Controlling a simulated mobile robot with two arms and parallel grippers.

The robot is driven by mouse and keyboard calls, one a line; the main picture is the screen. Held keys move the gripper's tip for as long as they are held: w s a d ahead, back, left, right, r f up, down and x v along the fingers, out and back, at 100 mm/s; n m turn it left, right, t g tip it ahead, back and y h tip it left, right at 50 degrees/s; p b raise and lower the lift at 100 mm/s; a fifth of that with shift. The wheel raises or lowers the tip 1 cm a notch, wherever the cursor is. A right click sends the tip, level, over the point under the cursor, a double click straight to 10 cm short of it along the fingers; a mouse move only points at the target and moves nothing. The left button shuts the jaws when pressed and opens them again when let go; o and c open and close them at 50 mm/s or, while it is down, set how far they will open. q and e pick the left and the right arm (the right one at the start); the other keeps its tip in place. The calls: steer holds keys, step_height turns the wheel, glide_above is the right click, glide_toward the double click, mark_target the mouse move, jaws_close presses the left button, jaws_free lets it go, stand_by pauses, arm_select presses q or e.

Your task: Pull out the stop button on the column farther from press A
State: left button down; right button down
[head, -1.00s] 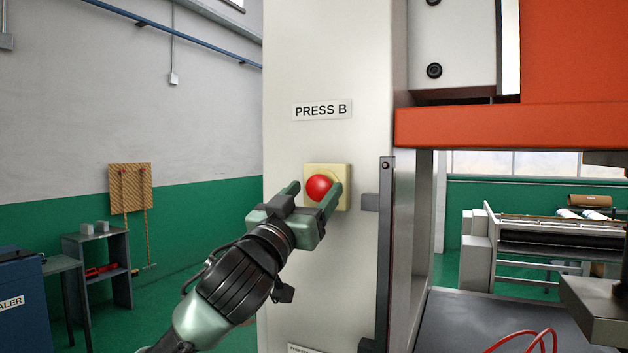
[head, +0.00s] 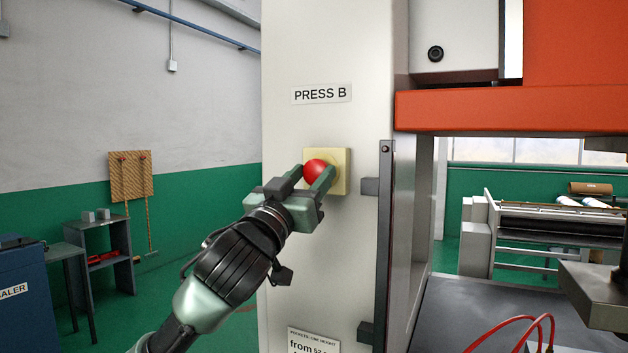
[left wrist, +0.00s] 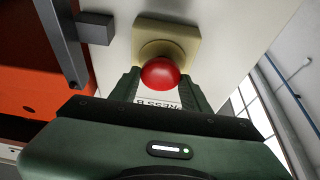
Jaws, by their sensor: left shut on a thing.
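The red stop button (head: 315,172) sits on a square yellow plate (head: 341,160) on the pale column (head: 330,50), under a label reading PRESS B (head: 320,94). My left gripper (head: 310,180) has its two fingers on either side of the button and is shut on it. In the left wrist view the red button (left wrist: 160,73) is between the fingers, in front of the yellow plate (left wrist: 180,46). The fingers hide part of the button's sides and its stem. My right gripper is not in view.
A dark vertical bar (head: 386,240) on brackets runs along the column's right edge. The orange press body (head: 510,111) and a dark bed (head: 480,310) with red cables (head: 515,325) are at right.

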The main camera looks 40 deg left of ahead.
arm_select(q)
steer(key=c, duration=0.7)
jaws_free()
steer(key=shift+s, duration=0.1)
steer(key=shift+c, duration=0.2)
steer(key=shift+s, duration=0.1)
steer(key=shift+s+d+f, duration=0.1)
steer(key=shift+f, duration=0.05)
steer(key=b+v, duration=0.4)
steer(key=v, duration=0.3)
steer(key=shift+s, duration=0.3)
